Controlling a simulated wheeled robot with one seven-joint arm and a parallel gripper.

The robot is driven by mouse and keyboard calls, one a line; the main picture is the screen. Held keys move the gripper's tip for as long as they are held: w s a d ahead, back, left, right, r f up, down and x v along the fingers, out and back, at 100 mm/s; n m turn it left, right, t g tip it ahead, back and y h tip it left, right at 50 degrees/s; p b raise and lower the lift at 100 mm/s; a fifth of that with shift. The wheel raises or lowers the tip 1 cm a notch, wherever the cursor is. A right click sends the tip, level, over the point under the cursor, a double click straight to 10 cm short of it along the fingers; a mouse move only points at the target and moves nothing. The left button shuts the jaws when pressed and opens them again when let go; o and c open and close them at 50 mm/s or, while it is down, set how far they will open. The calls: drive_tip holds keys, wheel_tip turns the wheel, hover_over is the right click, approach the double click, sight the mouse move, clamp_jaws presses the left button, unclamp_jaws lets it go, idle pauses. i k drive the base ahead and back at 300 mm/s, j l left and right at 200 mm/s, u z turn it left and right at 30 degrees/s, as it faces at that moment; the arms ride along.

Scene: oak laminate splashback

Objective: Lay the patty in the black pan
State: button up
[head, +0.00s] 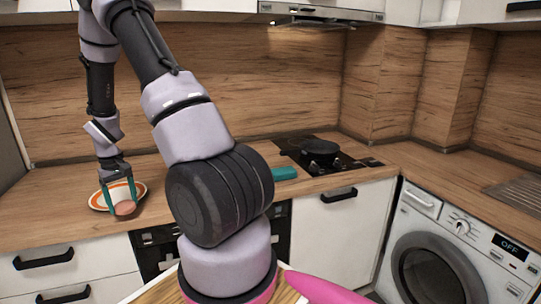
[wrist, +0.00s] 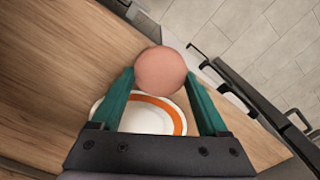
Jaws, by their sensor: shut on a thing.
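The patty (wrist: 161,71) is a round pinkish-brown disc held between the two green fingertips of my gripper (wrist: 162,84) in the wrist view. In the head view the patty (head: 125,208) shows at the left, between the fingers of my gripper (head: 121,204). My gripper is shut on it, over or in front of a white plate with an orange ring (head: 97,201). The plate also shows behind the fingers in the wrist view (wrist: 150,116). The black pan (head: 320,148) sits on the black hob at the right back of the counter.
The hob (head: 350,163) is set in the wooden counter (head: 60,221). A teal object (head: 284,173) lies on the counter left of the hob. My arm hides the middle counter. A range hood (head: 320,12) hangs above the hob. A washing machine (head: 440,250) stands at the right.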

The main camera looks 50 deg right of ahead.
sight(308, 150)
drive_tip(key=k+l+z, duration=0.25)
drive_tip(key=l, duration=0.15)
drive_tip(key=k+l+z, duration=0.2)
drive_tip(key=l, duration=0.2)
drive_tip(key=l+z, duration=0.25)
drive_tip(key=l, duration=0.2)
drive_tip(key=k+l+z, duration=0.1)
drive_tip(key=l+z, duration=0.15)
drive_tip(key=l, duration=0.25)
drive_tip(key=i+l, duration=0.1)
drive_tip(key=i, duration=0.35)
drive_tip(key=i+l+z, duration=0.1)
drive_tip(key=i, duration=0.35)
